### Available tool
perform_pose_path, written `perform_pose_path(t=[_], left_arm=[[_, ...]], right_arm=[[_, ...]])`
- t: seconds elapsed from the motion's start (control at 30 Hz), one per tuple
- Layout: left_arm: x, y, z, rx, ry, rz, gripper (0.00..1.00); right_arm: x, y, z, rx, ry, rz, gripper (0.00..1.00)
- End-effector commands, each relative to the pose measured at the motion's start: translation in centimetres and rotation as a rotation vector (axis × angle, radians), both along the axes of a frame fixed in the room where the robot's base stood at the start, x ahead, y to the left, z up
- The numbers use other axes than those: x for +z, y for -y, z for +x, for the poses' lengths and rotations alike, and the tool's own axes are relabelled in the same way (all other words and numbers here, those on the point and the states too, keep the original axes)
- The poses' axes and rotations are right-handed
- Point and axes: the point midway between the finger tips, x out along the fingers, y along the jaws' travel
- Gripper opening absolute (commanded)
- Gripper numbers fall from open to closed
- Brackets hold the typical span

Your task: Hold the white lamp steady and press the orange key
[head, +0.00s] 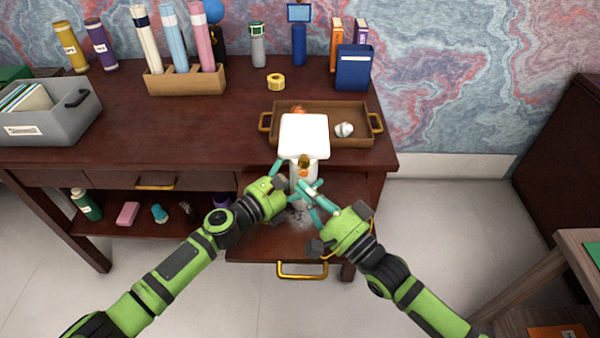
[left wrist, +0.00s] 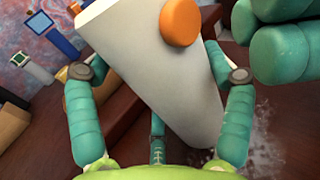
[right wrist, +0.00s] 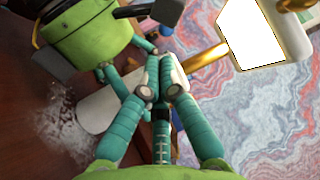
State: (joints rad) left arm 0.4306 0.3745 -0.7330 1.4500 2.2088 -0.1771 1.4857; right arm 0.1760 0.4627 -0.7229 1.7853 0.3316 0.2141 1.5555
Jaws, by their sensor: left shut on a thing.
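The white lamp has a bright square head (head: 304,136), a brass neck (right wrist: 205,60) and a thick white body (left wrist: 140,65). The body stands tilted in the left wrist view. The orange key (left wrist: 181,22) is a round button on the body; it also shows in the head view (head: 303,173). My left gripper (head: 282,176) is shut around the lamp body, its fingers on either side. My right gripper (right wrist: 160,68) has its fingers drawn together, empty, close beside the body near the key. In the right wrist view the key is hidden.
The lamp body is above an open drawer (head: 260,242) with a gold handle. Behind it a brown tray (head: 355,112) holds small items. A grey file box (head: 50,125) and a tube holder (head: 185,82) stand left. The middle-left desktop is clear.

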Motion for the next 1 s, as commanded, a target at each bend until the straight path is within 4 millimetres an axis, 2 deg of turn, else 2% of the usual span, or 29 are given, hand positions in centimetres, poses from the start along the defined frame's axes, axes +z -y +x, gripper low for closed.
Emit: perform_pose_path(t=[0.5, 0.83, 0.87, 0.9, 1.0], left_arm=[[-0.1, 0.0, 0.0, 0.0, -0.001, 0.001, 0.28], [0.0, 0.0, 0.0, 0.0, -0.001, 0.001, 0.28], [0.0, 0.0, 0.0, 0.0, -0.001, 0.001, 0.93], [0.0, 0.0, 0.0, 0.0, -0.001, 0.001, 1.0], [0.0, 0.0, 0.0, 0.0, -0.001, 0.001, 1.0]], right_arm=[[-0.1, 0.0, -5.0, 0.001, -0.003, 0.001, 0.0], [0.0, 0.0, -5.4, 0.0, -0.001, -0.001, 0.0], [0.0, 0.0, -5.4, 0.0, -0.001, -0.001, 0.0], [0.0, 0.0, -5.4, 0.0, -0.001, -0.001, 0.0], [0.0, 0.0, -5.4, 0.0, -0.001, -0.001, 0.0]])
